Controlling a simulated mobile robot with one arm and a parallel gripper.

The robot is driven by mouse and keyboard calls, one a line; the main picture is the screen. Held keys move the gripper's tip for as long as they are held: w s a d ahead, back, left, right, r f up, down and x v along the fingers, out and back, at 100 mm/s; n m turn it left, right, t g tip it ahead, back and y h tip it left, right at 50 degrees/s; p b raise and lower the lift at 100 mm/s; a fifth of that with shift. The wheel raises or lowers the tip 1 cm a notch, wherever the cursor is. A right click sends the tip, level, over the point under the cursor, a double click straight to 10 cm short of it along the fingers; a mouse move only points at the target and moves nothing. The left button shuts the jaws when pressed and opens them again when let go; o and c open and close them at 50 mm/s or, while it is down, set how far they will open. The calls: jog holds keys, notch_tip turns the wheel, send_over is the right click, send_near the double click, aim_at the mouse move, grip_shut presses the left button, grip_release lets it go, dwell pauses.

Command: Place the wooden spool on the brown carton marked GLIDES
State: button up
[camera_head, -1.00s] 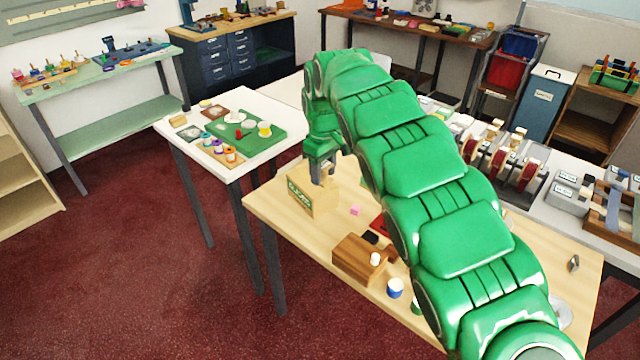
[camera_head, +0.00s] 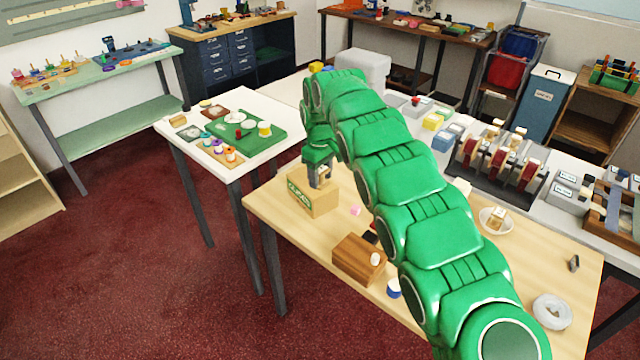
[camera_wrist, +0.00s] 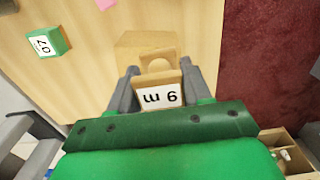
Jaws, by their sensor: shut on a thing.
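My gripper (camera_head: 319,181) is at the near left part of the wooden table, right over the brown carton (camera_head: 309,201) whose front label reads GLIDES. In the wrist view my gripper (camera_wrist: 158,88) is shut on the wooden spool (camera_wrist: 159,66), a pale wood piece with a white label. The carton (camera_wrist: 130,46) shows behind and below the spool there. I cannot tell whether the spool touches the carton's top. In the head view the spool is mostly hidden by the fingers.
A small pink block (camera_head: 355,210) lies right of the carton. A brown wooden block (camera_head: 357,260) stands nearer the front edge, with a blue-and-white cup (camera_head: 393,288) beside it. A green labelled cube (camera_wrist: 47,42) shows in the wrist view. The table's left edge is close to the carton.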

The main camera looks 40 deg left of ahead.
aim_at(320, 184)
jog(key=shift+w+a+f, duration=0.1)
jog(key=shift+f, duration=1.7)
jog(key=o, duration=1)
jog(key=shift+f, duration=0.1)
jog(key=shift+o, duration=0.2)
jog(key=shift+r, duration=6.15)
